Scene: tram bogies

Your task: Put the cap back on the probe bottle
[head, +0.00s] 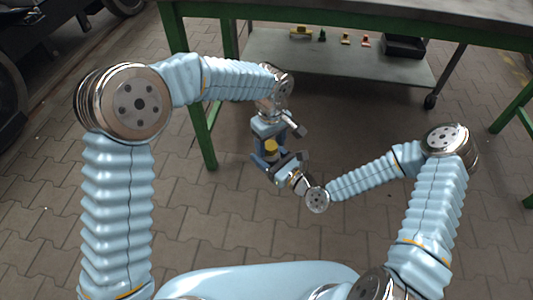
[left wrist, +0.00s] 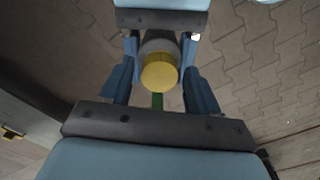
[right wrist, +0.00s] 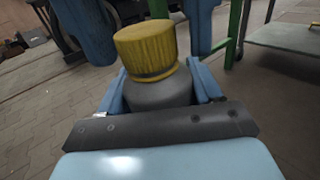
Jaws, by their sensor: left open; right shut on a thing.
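The probe bottle, grey (right wrist: 158,93), is held upright between the fingers of my right gripper (right wrist: 160,82). The yellow ribbed cap (right wrist: 146,48) sits on top of its neck, with a dark ring below it; I cannot tell whether it is tight. In the head view the cap (head: 271,146) shows small between both grippers. My left gripper (head: 270,143) is open above the bottle, its fingers on either side of the cap and apart from it. In the left wrist view the cap (left wrist: 160,74) lies between these fingers, with the bottle (left wrist: 158,44) behind it.
A green-framed workbench (head: 350,15) stands ahead, with a lower shelf (head: 330,62) bearing small yellow, red and green items and a black bin (head: 404,46). Its green leg (head: 199,120) is close to my left gripper. Dark bogie parts stand at the left. The paved floor is clear.

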